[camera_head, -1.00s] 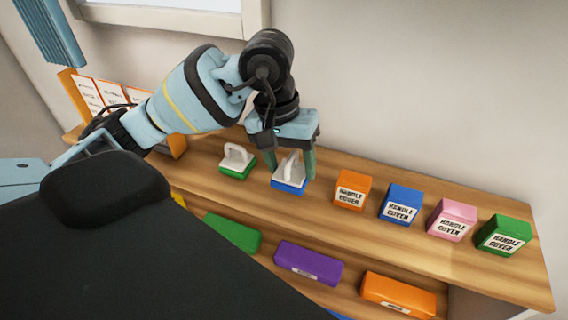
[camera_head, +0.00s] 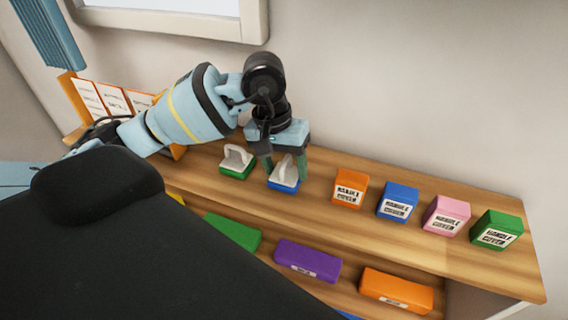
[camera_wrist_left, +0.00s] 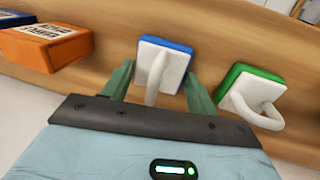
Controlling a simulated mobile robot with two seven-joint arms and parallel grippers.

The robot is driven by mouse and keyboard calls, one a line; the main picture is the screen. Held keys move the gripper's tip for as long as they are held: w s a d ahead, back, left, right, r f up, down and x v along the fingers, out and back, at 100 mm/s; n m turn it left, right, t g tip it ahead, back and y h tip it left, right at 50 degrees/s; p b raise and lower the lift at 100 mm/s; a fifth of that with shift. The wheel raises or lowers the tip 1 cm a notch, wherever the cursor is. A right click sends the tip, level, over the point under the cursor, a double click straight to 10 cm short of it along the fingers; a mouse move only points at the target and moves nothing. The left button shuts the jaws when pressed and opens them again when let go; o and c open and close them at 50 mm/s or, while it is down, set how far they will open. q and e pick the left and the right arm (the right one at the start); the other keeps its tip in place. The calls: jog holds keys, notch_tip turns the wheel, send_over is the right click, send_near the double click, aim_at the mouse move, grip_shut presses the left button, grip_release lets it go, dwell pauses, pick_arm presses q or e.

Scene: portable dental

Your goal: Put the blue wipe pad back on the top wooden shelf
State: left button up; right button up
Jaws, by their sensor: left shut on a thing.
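The blue wipe pad (camera_head: 284,184) has a blue base and a white top with a white handle. It is at the top wooden shelf (camera_head: 325,208), between the green wipe pad and the orange box; whether its base touches the wood is hard to tell. My left gripper (camera_head: 286,172) comes down from above with its two green fingers on either side of the pad and is shut on it. In the left wrist view the blue wipe pad (camera_wrist_left: 161,62) sits between the fingers. My right gripper is not in view.
A green wipe pad (camera_head: 237,163) stands close on the left. To the right is a row of boxes: orange (camera_head: 350,187), blue (camera_head: 398,202), pink (camera_head: 446,215) and green (camera_head: 497,229). Purple (camera_head: 308,260) and orange (camera_head: 396,290) packs lie on the lower shelf.

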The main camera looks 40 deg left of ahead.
pick_arm(q)
jog(key=shift+f, duration=0.2)
jog(key=o, duration=0.9)
jog(key=shift+r, duration=0.1)
jog(key=shift+o, duration=0.2)
notch_tip(320, 180, up, 12)
jog(key=a, duration=0.2)
jog(key=shift+s, duration=0.25)
jog(key=shift+a, duration=0.1)
